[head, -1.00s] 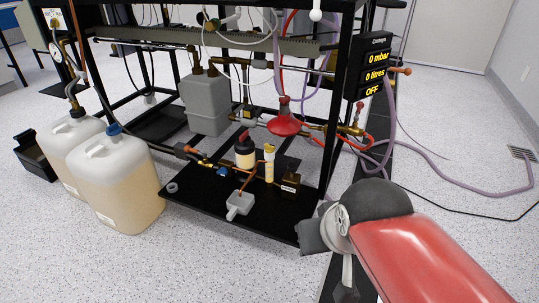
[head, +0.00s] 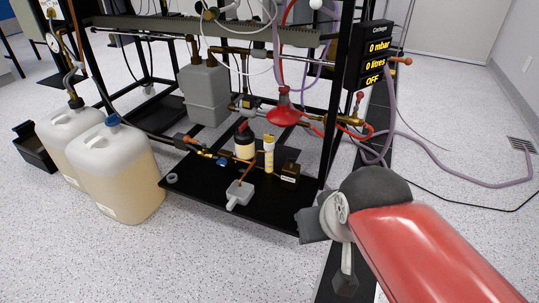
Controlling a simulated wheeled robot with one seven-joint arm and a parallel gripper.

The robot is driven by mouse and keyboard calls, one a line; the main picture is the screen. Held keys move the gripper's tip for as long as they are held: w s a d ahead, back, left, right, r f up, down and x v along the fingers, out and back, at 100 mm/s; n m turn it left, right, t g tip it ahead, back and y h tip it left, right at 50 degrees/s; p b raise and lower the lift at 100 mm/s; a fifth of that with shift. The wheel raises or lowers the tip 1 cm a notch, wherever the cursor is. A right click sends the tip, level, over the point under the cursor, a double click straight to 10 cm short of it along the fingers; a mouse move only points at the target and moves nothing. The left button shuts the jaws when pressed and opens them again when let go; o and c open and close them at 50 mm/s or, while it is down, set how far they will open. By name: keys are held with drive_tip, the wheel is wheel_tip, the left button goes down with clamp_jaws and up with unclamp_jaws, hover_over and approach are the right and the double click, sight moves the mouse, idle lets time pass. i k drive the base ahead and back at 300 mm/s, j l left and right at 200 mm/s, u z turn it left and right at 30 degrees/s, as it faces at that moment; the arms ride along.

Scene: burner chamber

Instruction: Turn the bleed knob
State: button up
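I cannot tell which knob is the bleed knob, as no label is readable. A small blue knob (head: 222,162) sits on the brass pipe low on the black rig. A red-topped valve (head: 359,97) stands on the brass pipework below the display, and a copper-coloured knob (head: 403,61) sticks out right of the display. My red arm (head: 425,245) comes in from the lower right, ending in grey parts. My gripper (head: 314,223) seems to be the dark grey end, apart from all of these knobs; its fingers cannot be made out.
Two jerrycans (head: 115,170) stand on the left. The display (head: 374,59) reads 0 mbar, 0 litres, OFF. Purple hoses lie right; front floor is clear.

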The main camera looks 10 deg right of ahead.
sight(270, 139)
drive_tip(key=i+j+z, duration=0.2)
drive_tip(key=i, duration=0.3)
drive_tip(key=i+j+z, duration=0.15)
drive_tip(key=i+j, duration=0.3)
